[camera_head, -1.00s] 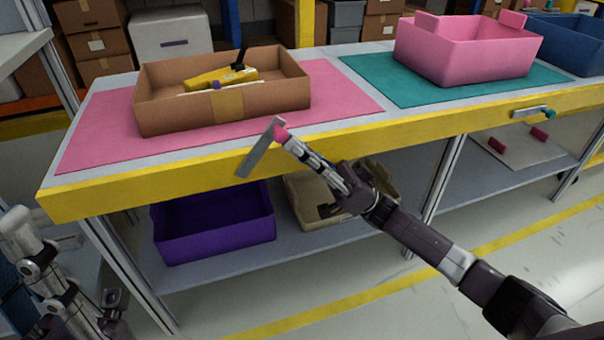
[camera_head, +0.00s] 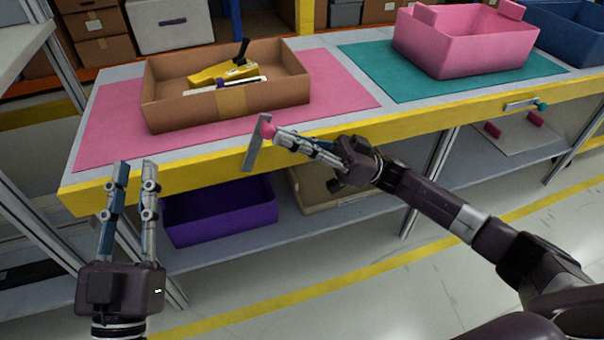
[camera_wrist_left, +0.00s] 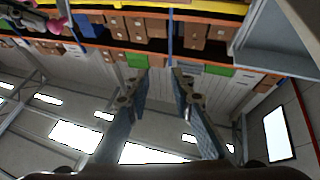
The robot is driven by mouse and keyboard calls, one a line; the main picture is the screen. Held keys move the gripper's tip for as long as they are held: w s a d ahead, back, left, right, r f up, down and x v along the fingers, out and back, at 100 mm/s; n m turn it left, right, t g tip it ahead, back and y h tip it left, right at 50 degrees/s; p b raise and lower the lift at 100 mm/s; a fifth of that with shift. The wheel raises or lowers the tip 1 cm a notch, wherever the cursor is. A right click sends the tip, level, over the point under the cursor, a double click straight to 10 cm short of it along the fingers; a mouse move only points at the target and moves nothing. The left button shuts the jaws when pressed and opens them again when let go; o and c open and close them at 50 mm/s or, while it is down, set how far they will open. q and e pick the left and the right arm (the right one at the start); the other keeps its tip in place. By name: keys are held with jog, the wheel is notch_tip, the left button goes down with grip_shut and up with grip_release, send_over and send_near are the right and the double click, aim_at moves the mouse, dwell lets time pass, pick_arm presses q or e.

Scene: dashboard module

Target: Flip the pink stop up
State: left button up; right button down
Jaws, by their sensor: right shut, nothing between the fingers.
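The pink stop is a grey metal bar (camera_head: 256,148) with a pink knob (camera_head: 268,127) near its top, on the yellow front edge of the table. The bar stands steeply, leaning slightly right at its top. My right gripper (camera_head: 279,136) is shut and empty, its fingertips right at the pink knob; whether they touch it I cannot tell. My left gripper (camera_head: 135,166) is open and empty, pointing up in front of the table's left corner. Its spread fingers also show in the left wrist view (camera_wrist_left: 162,80).
A cardboard box (camera_head: 184,116) with a yellow tool (camera_head: 222,74) stands on the pink mat (camera_head: 348,92). A pink bin (camera_head: 463,51) stands on the teal mat (camera_head: 385,88). A teal-knobbed stop (camera_head: 520,105) lies level at the right. A purple bin (camera_head: 222,218) sits below.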

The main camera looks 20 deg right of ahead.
aim_at(266, 134)
pick_arm(q)
notch_tip(266, 134, down, 18)
jog(key=a+g+y+p, duration=0.3)
jog(key=g+p, duration=0.1)
jog(key=g, duration=0.5)
pick_arm(e)
jog(key=shift+a+r+n+g+h+p, duration=0.4)
jog(key=shift+a+r+h+p, duration=0.15)
jog(key=shift+a+r+h, duration=0.55)
jog(key=shift+a+h+p, duration=0.3)
jog(key=shift+h+p, duration=0.2)
jog(key=shift+p, duration=0.55)
jog(key=shift+a+r+p, duration=0.1)
jog(key=shift+a+p, duration=0.25)
jog(key=shift+p, duration=0.4)
pick_arm(q)
jog(key=s+a+f+g+y, duration=0.1)
jog(key=s+a+f+g, duration=0.1)
jog(key=s+f+g, duration=0.3)
jog(key=s+a+f+n+g+y, duration=0.1)
jog(key=s+a+f+g, duration=0.2)
jog(key=s, duration=0.8)
jog(key=shift+s+f+g+y+p, duration=0.35)
jog(key=shift+f+g, duration=0.75)
jog(key=shift+f, duration=1.1)
pick_arm(e)
jog(key=shift+s+a, duration=0.1)
jog(key=shift+a, duration=0.15)
pick_arm(q)
jog(key=shift+w, duration=0.1)
